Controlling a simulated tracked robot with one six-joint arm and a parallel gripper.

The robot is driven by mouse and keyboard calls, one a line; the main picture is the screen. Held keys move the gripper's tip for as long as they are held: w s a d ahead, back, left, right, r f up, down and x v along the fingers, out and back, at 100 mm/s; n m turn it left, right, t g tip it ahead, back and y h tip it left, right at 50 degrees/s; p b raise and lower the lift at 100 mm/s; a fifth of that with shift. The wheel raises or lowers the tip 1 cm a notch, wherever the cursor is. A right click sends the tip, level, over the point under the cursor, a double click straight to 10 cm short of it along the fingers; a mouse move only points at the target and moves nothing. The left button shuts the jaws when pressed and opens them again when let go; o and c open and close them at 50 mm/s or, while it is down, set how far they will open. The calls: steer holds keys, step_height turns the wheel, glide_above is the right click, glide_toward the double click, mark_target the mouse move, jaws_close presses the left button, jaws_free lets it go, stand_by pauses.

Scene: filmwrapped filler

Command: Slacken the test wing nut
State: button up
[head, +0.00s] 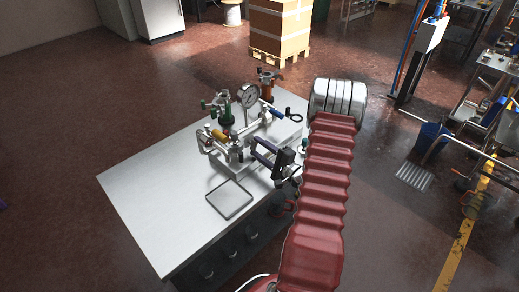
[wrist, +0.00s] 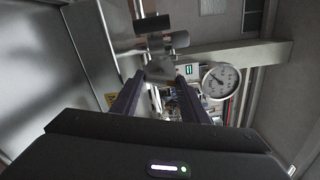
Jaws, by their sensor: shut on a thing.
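The test wing nut (wrist: 159,69) shows in the wrist view as a grey metal piece between the tips of my gripper (wrist: 160,80). My gripper is shut on it, one purple finger on each side. In the head view my gripper (head: 254,150) reaches in from the right to the metal fittings at the front of the test rig (head: 236,150). The wing nut is too small and too covered there to make out. Its turn angle and how tight it sits cannot be told.
A round pressure gauge (head: 249,95) stands behind my gripper; it also shows in the wrist view (wrist: 221,81). A green valve (head: 227,113) and an orange one (head: 267,84) stand nearby. A shallow tray (head: 229,210) lies in front. The left part of the table (head: 143,190) is clear.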

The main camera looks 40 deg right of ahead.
steer(key=shift+a+f, duration=0.1)
steer(key=shift+f, duration=0.15)
steer(key=o, duration=1.1)
steer(key=shift+r, duration=0.1)
steer(key=shift+c, duration=0.2)
steer(key=s, duration=1.3)
steer(key=shift+s+d, duration=0.25)
steer(key=shift+s, duration=0.15)
